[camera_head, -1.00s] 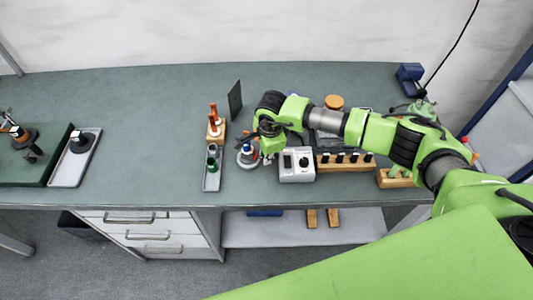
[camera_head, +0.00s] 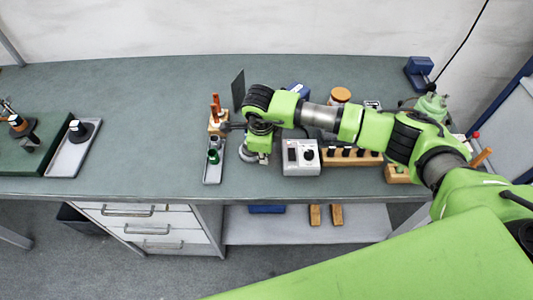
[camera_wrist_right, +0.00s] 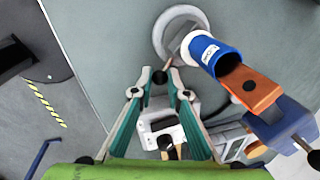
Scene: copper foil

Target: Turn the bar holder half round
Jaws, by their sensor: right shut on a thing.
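A round pale base (camera_wrist_right: 180,28) stands on the bench. In the right wrist view, a blue cylinder (camera_wrist_right: 212,54) with an orange-brown piece (camera_wrist_right: 251,88) is tilted over it; I take this to be the bar holder. In the head view, only part of the base (camera_head: 246,155) shows beside my right gripper (camera_head: 259,158); my wrist hides the rest. In the right wrist view, my right gripper (camera_wrist_right: 163,84) has its fingertips together at the base's near side, shut on a small dark-ended part, seemingly of the holder. My left gripper is not in view.
A grey control box (camera_head: 301,158) stands close to the right of the gripper. A narrow tray (camera_head: 213,172) with a green-topped bottle and a wooden stand (camera_head: 217,126) are to the left. A dark upright plate (camera_head: 238,88) stands behind.

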